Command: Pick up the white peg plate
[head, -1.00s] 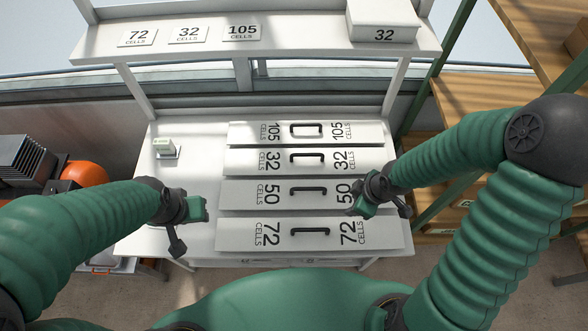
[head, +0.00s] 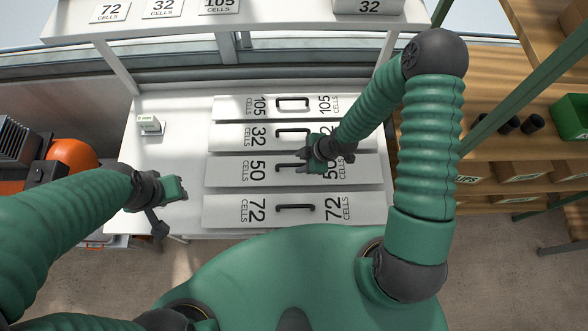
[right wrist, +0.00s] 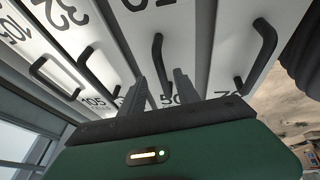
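Several long white plates, each with a dark handle, lie side by side on the white table. From the back they read 105 (head: 240,107), 32 (head: 229,138), 50 (head: 225,171) and 72 (head: 222,210). No pegs show, so I cannot tell which is the peg plate. My right gripper (head: 304,161) is over the 32 and 50 plates, beside the 50 handle (head: 284,167). In the right wrist view its fingers (right wrist: 158,88) are apart and empty, with the 50 handle (right wrist: 159,60) just beyond them.
A small white-green box (head: 149,124) stands at the table's left back. A wooden rack (head: 492,95) stands at right.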

